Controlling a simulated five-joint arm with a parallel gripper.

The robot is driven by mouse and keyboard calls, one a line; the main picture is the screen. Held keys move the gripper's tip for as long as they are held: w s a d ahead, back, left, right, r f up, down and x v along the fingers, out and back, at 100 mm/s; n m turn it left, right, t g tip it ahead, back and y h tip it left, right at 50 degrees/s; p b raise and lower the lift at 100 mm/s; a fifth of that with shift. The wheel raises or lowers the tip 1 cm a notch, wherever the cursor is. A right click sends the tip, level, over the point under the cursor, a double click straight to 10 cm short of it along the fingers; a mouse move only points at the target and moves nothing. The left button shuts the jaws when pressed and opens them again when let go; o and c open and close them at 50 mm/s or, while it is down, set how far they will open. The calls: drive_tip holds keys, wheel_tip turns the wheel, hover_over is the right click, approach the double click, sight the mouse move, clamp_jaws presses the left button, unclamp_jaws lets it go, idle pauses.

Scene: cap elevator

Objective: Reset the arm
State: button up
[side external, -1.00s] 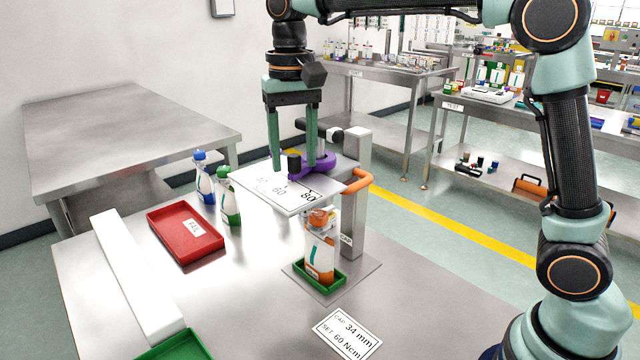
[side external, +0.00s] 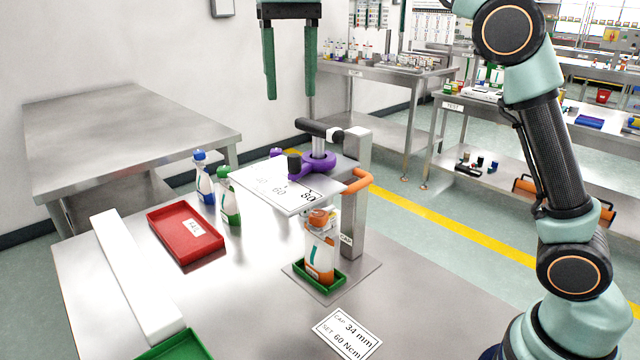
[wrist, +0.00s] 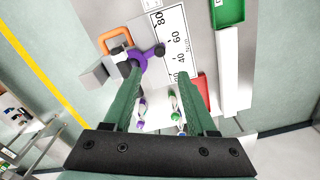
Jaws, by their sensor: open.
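My gripper (side external: 290,90) is open and empty, high above the cap elevator in the side view. Its two green fingers hang down, apart, and also show in the wrist view (wrist: 163,95). Below it stands the elevator, with a white scale plate (side external: 277,196), a purple knob (side external: 320,163) with a black handle, an orange side handle (side external: 358,181) and a grey post. A white bottle with an orange cap (side external: 320,245) stands upright in a small green tray (side external: 327,276) under the plate. Nothing touches my fingers.
A red tray (side external: 185,236), a blue-capped bottle (side external: 203,180) and a green bottle (side external: 229,200) stand left of the elevator. A long white bar (side external: 137,277), a green tray (side external: 176,348) and a label card (side external: 348,334) lie nearer the front. The air around my gripper is free.

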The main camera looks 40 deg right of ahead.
drive_tip(key=shift+r, duration=0.25)
drive_tip(key=s+d+f+n+t, duration=0.2)
drive_tip(key=s+d+f, duration=0.3)
drive_tip(key=s+f, duration=0.2)
drive_tip(key=s+d+f+n+t, duration=0.2)
drive_tip(key=s+d+f+t, duration=0.1)
drive_tip(key=s+f, duration=0.4)
wheel_tip(320, 180, down, 3)
drive_tip(key=shift+d+r+n+t, duration=0.1)
drive_tip(key=shift+d+n+t, duration=0.2)
drive_tip(key=shift+d, duration=0.6)
